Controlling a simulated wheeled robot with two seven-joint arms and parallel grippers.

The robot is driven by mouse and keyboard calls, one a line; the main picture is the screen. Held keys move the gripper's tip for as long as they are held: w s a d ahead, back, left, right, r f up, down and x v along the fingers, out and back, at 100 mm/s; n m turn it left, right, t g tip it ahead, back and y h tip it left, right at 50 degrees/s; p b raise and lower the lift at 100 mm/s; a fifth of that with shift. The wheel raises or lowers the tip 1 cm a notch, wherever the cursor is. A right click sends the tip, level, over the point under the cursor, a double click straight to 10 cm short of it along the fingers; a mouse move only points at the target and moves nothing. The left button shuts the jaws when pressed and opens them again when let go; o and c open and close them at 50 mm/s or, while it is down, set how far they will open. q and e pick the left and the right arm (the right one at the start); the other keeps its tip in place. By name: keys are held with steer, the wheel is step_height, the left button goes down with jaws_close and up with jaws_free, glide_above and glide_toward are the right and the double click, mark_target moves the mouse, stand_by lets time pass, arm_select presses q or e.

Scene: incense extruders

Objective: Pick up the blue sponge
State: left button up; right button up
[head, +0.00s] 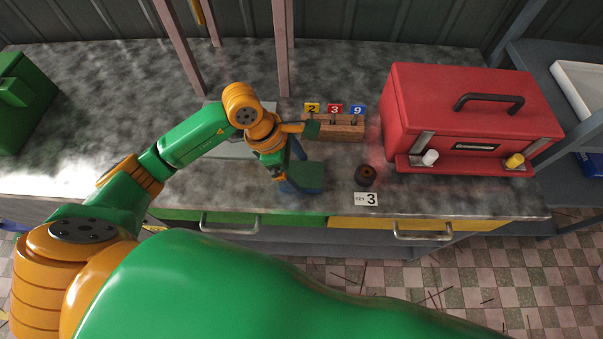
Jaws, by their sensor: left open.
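A small block with a dark green top and blue lower sides, which looks like the blue sponge (308,178), lies on the grey worktop near its front edge. My left gripper (297,152) is open just behind and above it, with its fingers apart. The gripper partly covers the left side of the block. I cannot tell whether a finger touches it. My right gripper is not in view.
A wooden holder (346,133) with tags 2, 3 and 9 stands behind right. A dark round piece (365,176) and a "KEY 3" card (366,199) lie to the right. A red box (440,105) stands beyond; a grey plate (232,150) lies left. Pink posts rise at the back.

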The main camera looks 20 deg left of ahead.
mark_target(306, 174)
arm_select(q)
steer(key=shift+f+b, duration=0.25)
steer(key=shift+b, duration=0.15)
stand_by(0.3)
steer(key=c, duration=1.2)
steer(key=shift+o, duration=0.2)
steer(key=shift+r, duration=0.2)
steer(key=shift+r+p, duration=0.4)
steer(key=shift+p, duration=0.4)
step_height(306, 174, up, 3)
steer(key=b, duration=0.2)
steer(key=shift+a+f+b, duration=0.1)
steer(key=shift+f+b, duration=0.1)
steer(key=shift+b, duration=0.15)
steer(key=s+r, duration=0.1)
steer(key=s+a+r, duration=0.1)
steer(key=r, duration=0.1)
steer(key=a+r, duration=0.1)
steer(key=shift+s+a+r+b, duration=0.2)
steer(key=shift+s+b, duration=0.1)
steer(key=shift+s, duration=0.1)
steer(key=s+a+r+b, duration=0.4)
steer(key=s+a+r, duration=0.1)
steer(key=s, duration=0.3)
steer(key=shift+a+r, duration=0.2)
steer(key=shift+a, duration=0.35)
